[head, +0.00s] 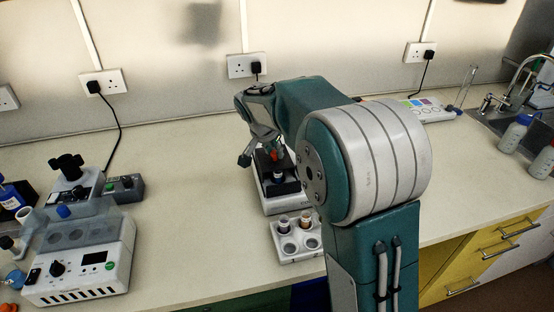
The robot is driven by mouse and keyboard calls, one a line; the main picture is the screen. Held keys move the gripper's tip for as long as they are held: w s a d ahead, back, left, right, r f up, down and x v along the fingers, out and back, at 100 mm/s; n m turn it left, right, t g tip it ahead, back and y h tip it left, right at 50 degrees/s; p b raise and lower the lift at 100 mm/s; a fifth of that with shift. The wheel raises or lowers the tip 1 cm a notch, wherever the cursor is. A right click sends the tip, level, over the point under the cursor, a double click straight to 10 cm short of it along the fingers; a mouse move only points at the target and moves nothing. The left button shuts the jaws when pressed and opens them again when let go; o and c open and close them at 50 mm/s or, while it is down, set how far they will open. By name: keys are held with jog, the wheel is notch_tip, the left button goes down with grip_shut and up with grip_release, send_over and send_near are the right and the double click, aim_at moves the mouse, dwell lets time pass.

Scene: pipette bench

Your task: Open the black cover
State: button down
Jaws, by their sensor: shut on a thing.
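A small white bench device (277,206) with a dark top stands on the bench near the middle of the head view. The black cover (264,164) shows as a dark panel at the device's back, just under my gripper. A small vial with a dark cap (278,175) shows in the device's top. My gripper (262,155) is at the far end of my arm, pointing down over the back of the device, and is shut on the black cover. The contact is small and partly hidden, and how far the cover is tilted is hard to tell.
A white rack (290,253) with two vials and empty holes stands in front of the device. A larger white machine (84,270) with a knob stands at left. Bench left of the device is clear.

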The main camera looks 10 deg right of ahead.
jog(key=w, duration=0.6)
jog(key=shift+w+f, duration=0.2)
jog(key=shift+w, duration=0.15)
jog(key=shift+c, duration=2)
grip_release()
jog(key=shift+a+r, duration=0.1)
jog(key=shift+r, duration=0.1)
jog(key=v, duration=1.1)
jog(key=shift+a+r, duration=0.15)
jog(key=shift+r, duration=0.1)
